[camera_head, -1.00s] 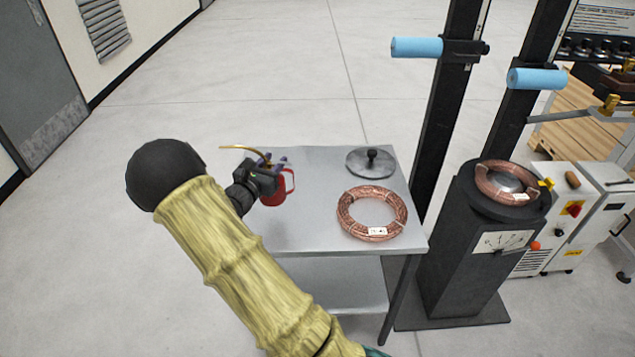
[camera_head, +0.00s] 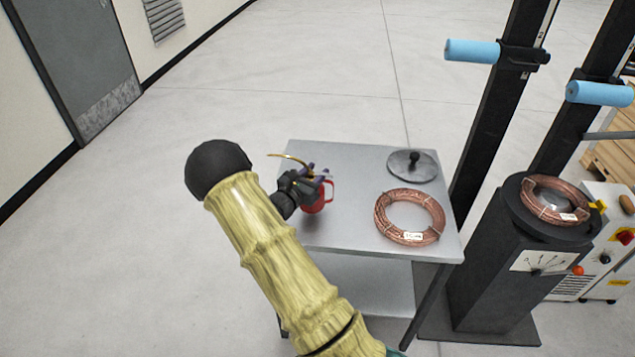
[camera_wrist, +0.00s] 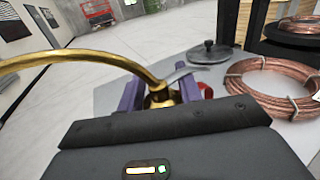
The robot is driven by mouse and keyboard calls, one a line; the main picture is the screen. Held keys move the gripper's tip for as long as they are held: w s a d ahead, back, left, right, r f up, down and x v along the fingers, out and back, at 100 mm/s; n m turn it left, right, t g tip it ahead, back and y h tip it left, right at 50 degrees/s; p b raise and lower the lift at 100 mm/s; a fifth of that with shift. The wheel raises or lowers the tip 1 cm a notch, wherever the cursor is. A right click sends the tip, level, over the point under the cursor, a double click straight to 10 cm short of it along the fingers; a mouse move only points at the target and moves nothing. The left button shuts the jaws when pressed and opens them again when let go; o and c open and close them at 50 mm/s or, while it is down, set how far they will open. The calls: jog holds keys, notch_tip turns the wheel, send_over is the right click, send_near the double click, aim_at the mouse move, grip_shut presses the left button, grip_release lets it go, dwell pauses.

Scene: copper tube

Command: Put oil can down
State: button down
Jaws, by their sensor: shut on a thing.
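The oil can (camera_head: 314,199) is red with a curved brass spout and a red handle. It is at the left part of the grey metal table (camera_head: 350,165). My gripper (camera_head: 318,180) is shut on the oil can near its top. In the wrist view, the purple fingers of my gripper (camera_wrist: 158,96) flank the brass neck of the oil can (camera_wrist: 160,98), and the spout arcs to the left. My gripper housing hides most of the red body there. I cannot tell whether the can's base touches the tabletop.
A copper tube coil (camera_head: 409,216) lies on the table's right side, with a round grey lid (camera_head: 413,164) with a black knob behind it. A second coil (camera_head: 555,200) rests on a dark scale (camera_head: 500,270) at the right. Tabletop between the can and the coil is clear.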

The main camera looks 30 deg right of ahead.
jog(key=shift+r, duration=0.1)
jog(key=shift+f, duration=2)
jog(key=c, duration=0.9)
grip_release()
jog(key=shift+c, duration=0.2)
jog(key=shift+a, duration=0.1)
jog(key=b+v, duration=0.1)
jog(key=v, duration=1.1)
